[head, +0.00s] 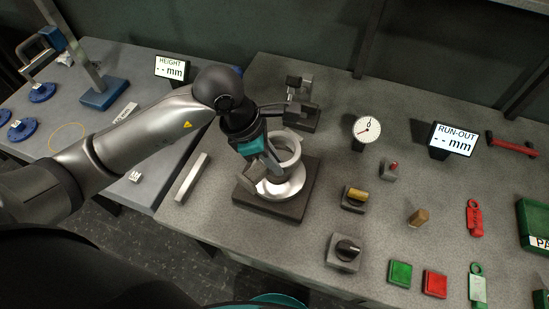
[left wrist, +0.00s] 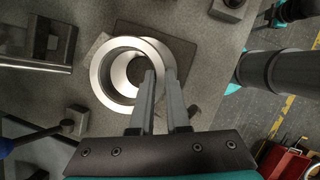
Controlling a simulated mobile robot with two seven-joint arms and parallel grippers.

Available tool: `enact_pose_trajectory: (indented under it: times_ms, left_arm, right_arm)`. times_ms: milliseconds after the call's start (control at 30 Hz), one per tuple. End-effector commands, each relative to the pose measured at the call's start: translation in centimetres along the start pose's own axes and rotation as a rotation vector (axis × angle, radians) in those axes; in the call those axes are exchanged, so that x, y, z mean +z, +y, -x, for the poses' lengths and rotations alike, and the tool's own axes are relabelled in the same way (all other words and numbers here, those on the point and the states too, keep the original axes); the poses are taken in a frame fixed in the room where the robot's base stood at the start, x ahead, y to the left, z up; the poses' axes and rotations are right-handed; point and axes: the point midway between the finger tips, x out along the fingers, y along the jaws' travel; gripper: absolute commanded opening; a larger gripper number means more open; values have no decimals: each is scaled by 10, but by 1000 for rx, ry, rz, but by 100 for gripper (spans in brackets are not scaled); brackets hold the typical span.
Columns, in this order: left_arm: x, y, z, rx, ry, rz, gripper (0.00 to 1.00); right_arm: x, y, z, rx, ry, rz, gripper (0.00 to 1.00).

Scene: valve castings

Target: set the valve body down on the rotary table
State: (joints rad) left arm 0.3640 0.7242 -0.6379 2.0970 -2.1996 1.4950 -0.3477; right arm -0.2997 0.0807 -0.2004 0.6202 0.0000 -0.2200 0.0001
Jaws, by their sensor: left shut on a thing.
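My left gripper (head: 274,170) is shut on the wall of the valve body (head: 291,147), a pale grey metal ring. In the left wrist view the valve body (left wrist: 101,72) shows as a wide open ring, with one finger inside its wall and one outside. The rotary table (head: 292,190) is a bright silver disc on a dark square base, partly hidden by my gripper. The valve body is over the disc's far side and appears raised above it; I cannot tell the exact gap. My right gripper is not in view.
A dark clamp-like stand (head: 302,110) is just behind the rotary table. A dial gauge (head: 367,129) and a run-out display (head: 453,140) stand to the right. A pale bar (head: 192,177) lies to the left. Small blocks, a brass-topped one (head: 354,197) among them, are to the right.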

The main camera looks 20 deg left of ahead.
Motion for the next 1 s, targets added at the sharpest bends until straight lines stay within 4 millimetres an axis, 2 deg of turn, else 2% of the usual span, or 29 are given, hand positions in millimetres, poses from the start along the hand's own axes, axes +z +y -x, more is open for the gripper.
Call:
enact_pose_trajectory:
  times_ms: [133, 700, 1000]
  left_arm:
    - [4, 2, 4, 14, -6, 28, 0]
    - [-15, 1, -45, 14, -6, 26, 0]
    - [-20, 1, -57, 14, -6, 26, 0]
  right_arm:
    - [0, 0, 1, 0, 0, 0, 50]
    - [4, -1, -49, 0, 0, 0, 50]
    - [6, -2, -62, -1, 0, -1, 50]
